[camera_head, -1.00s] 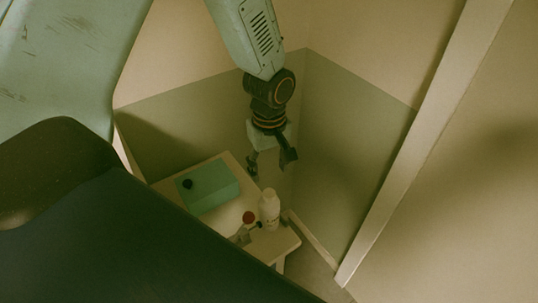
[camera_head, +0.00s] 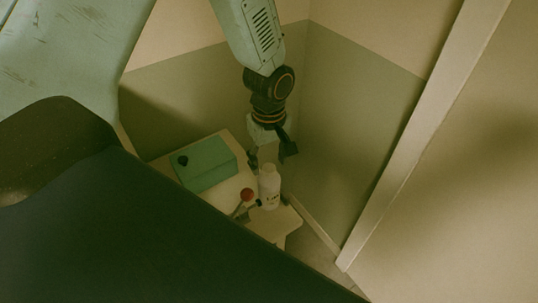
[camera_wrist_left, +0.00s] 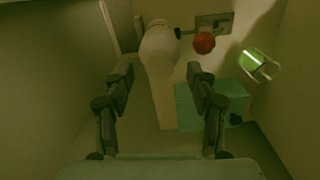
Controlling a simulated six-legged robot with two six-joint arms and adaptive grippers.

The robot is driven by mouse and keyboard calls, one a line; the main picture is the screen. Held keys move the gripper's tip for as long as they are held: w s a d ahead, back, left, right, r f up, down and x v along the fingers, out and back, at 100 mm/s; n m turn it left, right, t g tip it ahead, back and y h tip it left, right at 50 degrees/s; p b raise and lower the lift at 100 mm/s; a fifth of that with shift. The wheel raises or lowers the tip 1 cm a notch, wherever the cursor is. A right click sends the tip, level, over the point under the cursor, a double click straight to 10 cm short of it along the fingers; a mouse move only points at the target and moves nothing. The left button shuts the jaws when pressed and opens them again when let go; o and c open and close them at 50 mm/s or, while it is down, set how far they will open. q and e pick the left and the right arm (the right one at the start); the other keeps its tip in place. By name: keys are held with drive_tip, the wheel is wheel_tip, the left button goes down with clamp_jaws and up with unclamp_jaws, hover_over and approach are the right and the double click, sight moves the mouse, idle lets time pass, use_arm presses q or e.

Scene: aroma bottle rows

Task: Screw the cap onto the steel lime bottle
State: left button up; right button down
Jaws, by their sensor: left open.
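A pale bottle (camera_head: 269,190) with small dark marks on its side stands upright on the small table (camera_head: 275,223). I cannot read its label or confirm it is the steel lime one. In the left wrist view the bottle (camera_wrist_left: 159,48) shows beyond the fingers, between their tips. My left gripper (camera_head: 270,156) points down just above the bottle, open and empty; its fingers (camera_wrist_left: 160,75) are spread in the left wrist view. A small black round piece (camera_head: 183,160), possibly the cap, sits on the green box (camera_head: 210,168). My right gripper is not in view.
A red ball (camera_head: 247,194) on a metal fitting stands close left of the bottle; it also shows in the left wrist view (camera_wrist_left: 204,43). A glowing green piece in a metal frame (camera_wrist_left: 257,63) lies further right there. Walls (camera_head: 350,115) close in behind the table.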

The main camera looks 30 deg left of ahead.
use_arm(q)
drive_tip(key=shift+f+b, duration=0.3)
drive_tip(key=shift+f, duration=0.65)
drive_tip(key=shift+r, duration=0.1)
drive_tip(key=shift+n+p, duration=0.45)
drive_tip(key=shift+n, duration=0.75)
drive_tip(key=n+p, duration=0.1)
drive_tip(key=n, duration=0.5)
drive_tip(key=shift+n+p, duration=0.4)
drive_tip(key=c, duration=1.2)
